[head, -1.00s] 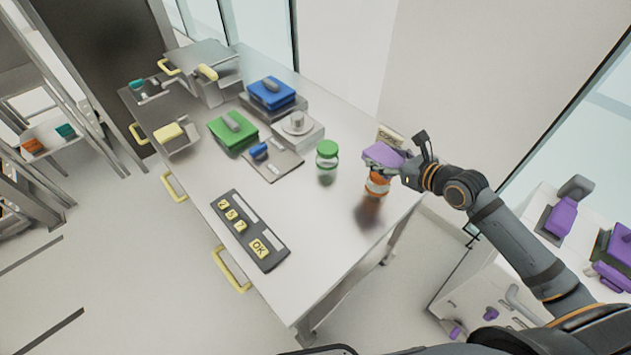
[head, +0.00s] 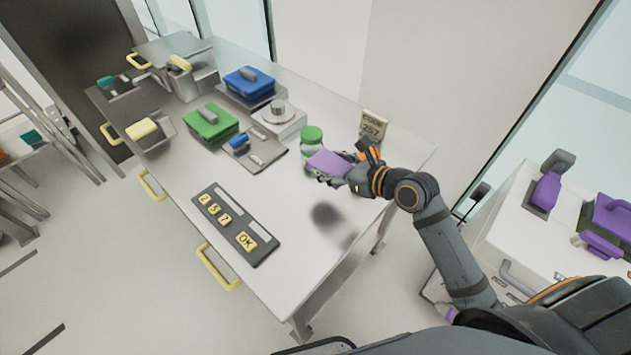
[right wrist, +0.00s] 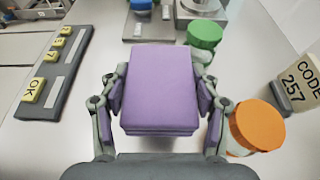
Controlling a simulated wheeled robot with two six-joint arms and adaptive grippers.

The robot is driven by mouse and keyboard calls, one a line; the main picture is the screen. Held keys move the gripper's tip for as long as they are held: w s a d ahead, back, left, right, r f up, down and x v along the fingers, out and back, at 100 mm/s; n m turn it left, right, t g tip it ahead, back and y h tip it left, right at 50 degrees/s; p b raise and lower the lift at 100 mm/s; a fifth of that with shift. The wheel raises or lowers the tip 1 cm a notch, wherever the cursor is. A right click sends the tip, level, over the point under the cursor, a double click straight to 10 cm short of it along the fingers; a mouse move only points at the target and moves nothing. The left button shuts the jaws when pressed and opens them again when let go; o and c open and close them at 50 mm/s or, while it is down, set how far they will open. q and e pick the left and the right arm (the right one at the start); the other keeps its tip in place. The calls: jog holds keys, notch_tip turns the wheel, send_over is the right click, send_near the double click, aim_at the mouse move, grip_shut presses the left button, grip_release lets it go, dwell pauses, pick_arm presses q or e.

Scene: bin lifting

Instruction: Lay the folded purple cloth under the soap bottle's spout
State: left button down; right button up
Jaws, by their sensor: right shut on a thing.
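The folded purple cloth (head: 327,162) is a flat, layered block. It also fills the middle of the right wrist view (right wrist: 160,85). My right gripper (right wrist: 160,100) is shut on it, with a finger pressed to each side. In the head view the gripper (head: 330,172) holds the cloth above the steel table (head: 290,210), just in front of the green-lidded jar (head: 311,135). I cannot pick out a soap bottle with a spout for certain. My left gripper is not in view.
A code sign reading 257 (head: 373,124) stands behind. A keypad (head: 235,225) lies at left. Purple items (head: 545,190) sit on a white counter (head: 520,225) at right.

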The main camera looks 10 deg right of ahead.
jog(key=w+f, duration=0.1)
jog(key=f, duration=0.1)
jog(key=w+a+f, duration=0.1)
jog(key=w+f, duration=0.1)
jog(key=w+a+f, duration=0.1)
jog(key=w, duration=0.1)
jog(key=shift+w+f+b, duration=0.15)
jog(key=shift+f+b, duration=0.25)
jog(key=shift+w+a+f, duration=0.1)
jog(key=shift+w+f, duration=0.05)
jog(key=shift+f, duration=0.8)
jog(key=shift+w+f, duration=0.1)
jog(key=shift+f, duration=0.85)
jog(key=o, duration=1.2)
